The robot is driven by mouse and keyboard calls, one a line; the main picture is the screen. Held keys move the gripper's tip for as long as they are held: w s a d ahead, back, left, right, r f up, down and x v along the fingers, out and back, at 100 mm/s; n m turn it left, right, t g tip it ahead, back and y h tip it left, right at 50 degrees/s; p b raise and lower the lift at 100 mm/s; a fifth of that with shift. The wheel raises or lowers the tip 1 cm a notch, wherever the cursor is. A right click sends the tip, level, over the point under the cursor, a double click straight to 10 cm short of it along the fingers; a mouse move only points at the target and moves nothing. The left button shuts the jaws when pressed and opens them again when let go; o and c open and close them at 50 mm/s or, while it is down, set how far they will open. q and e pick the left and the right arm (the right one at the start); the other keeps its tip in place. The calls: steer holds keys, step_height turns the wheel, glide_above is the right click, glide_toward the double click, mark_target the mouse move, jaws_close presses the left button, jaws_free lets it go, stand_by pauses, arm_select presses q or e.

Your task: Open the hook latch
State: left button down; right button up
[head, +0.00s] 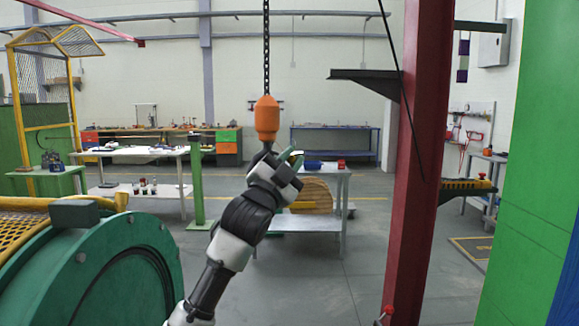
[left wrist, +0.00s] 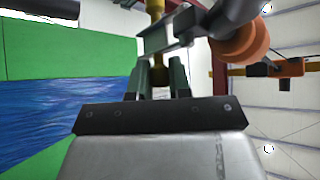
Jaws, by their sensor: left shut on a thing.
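The orange hook block (head: 267,118) hangs from a chain in the middle of the head view. It also shows at the upper right of the left wrist view (left wrist: 243,48), with the dark curved hook (left wrist: 226,16) beside it. My left gripper (head: 292,160) is just below and right of the block and covers most of the hook in the head view. How far the latch stands from the hook tip is unclear. My right gripper is not in view.
A grey table (head: 310,220) stands behind my arm. A red post (head: 417,170) rises to the right. A large green round machine (head: 110,280) fills the lower left. Open floor (head: 305,290) lies between the machine and the post.

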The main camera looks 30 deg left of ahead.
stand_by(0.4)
arm_select(q)
steer(key=c, duration=1.3)
jaws_free()
steer(key=shift+o, duration=1.2)
steer(key=shift+w, duration=0.2)
steer(key=shift+s, duration=0.1)
steer(key=b+v, duration=0.3)
steer(key=v, duration=0.7)
steer(key=shift+s+f, duration=0.25)
steer(key=shift+s, duration=0.05)
